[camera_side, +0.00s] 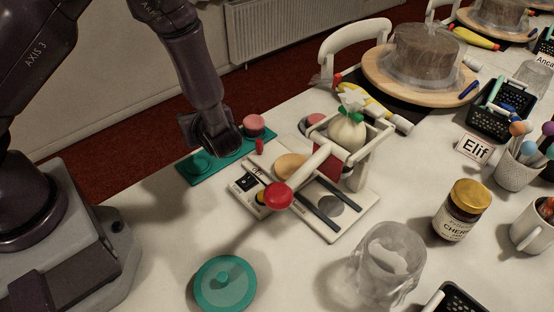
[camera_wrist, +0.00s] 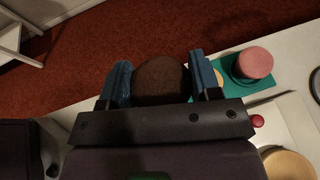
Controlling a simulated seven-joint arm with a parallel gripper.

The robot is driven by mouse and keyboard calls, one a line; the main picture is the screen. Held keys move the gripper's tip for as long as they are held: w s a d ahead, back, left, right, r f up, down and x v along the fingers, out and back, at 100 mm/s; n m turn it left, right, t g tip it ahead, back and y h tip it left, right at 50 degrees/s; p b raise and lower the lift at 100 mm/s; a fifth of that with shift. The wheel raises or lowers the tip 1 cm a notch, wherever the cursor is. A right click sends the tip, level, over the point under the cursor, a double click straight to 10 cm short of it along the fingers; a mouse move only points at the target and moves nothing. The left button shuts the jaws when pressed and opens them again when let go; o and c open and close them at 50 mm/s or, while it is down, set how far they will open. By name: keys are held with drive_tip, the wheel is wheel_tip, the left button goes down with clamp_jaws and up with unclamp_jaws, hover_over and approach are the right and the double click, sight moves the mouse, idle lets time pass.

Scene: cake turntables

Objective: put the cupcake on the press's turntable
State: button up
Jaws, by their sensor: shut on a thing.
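In the wrist view, my gripper (camera_wrist: 162,74) is shut on a round dark-brown cupcake (camera_wrist: 160,86) held between its blue fingers. In the side view, my gripper (camera_side: 221,146) is above the teal board; the held cupcake cannot be made out there against the dark fingers. The press (camera_side: 362,174) stands to the right of my gripper, with a white frame and a red-knobbed lever. Its turntable appears to be the tan round disc (camera_side: 291,166), partly behind the lever; its edge also shows in the wrist view (camera_wrist: 287,164).
A pink-topped cupcake (camera_side: 253,122) stands on the teal board (camera_side: 202,171). A piping bag (camera_side: 347,130) sits in the press frame. The red-knobbed lever (camera_side: 278,195) slopes across the press front.

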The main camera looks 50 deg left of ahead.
drive_tip(key=w+d+m+t+h, duration=0.3)
drive_tip(key=w+d+m+t, duration=0.3)
drive_tip(key=w, duration=0.2)
drive_tip(key=m+t+h, duration=0.4)
drive_tip(key=m+h, duration=0.3)
hover_over(294, 167)
drive_tip(key=shift+f, duration=3.6)
